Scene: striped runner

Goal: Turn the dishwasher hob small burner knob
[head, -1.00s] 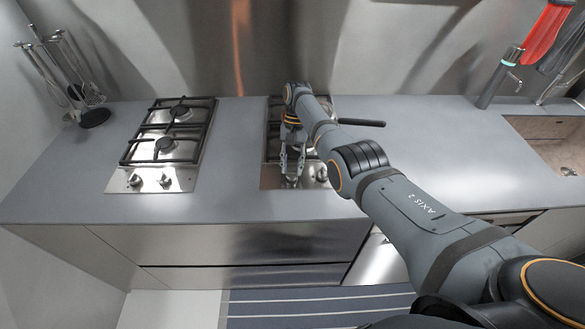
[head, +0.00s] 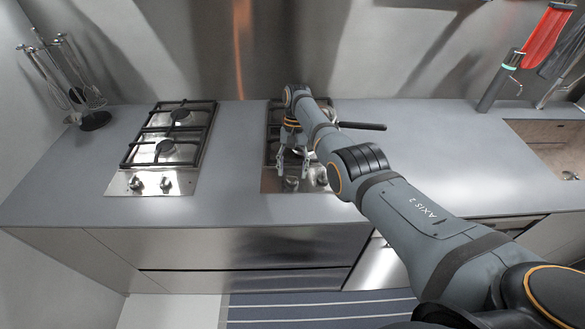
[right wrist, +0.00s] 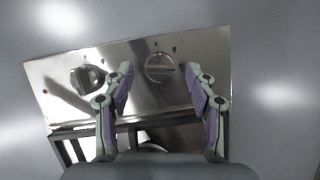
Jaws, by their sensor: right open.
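The right hob (head: 270,181) is a steel panel with black grates and two knobs at its front edge, partly hidden by my right arm. My right gripper (head: 293,169) points down over its front left knob (head: 291,183). In the right wrist view, this round knob (right wrist: 160,67) lies between the open fingertips of the right gripper (right wrist: 159,78), with a gap on both sides. The other knob (right wrist: 87,79) is outside the fingers; in the head view it is the right knob (head: 322,178). I cannot tell which knob serves the small burner. My left gripper is not in view.
A second hob (head: 150,182) with two knobs sits to the left on the grey counter (head: 430,155). A utensil stand (head: 95,121) is at the far left, and a sink (head: 550,150) at the right. The counter right of my arm is clear.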

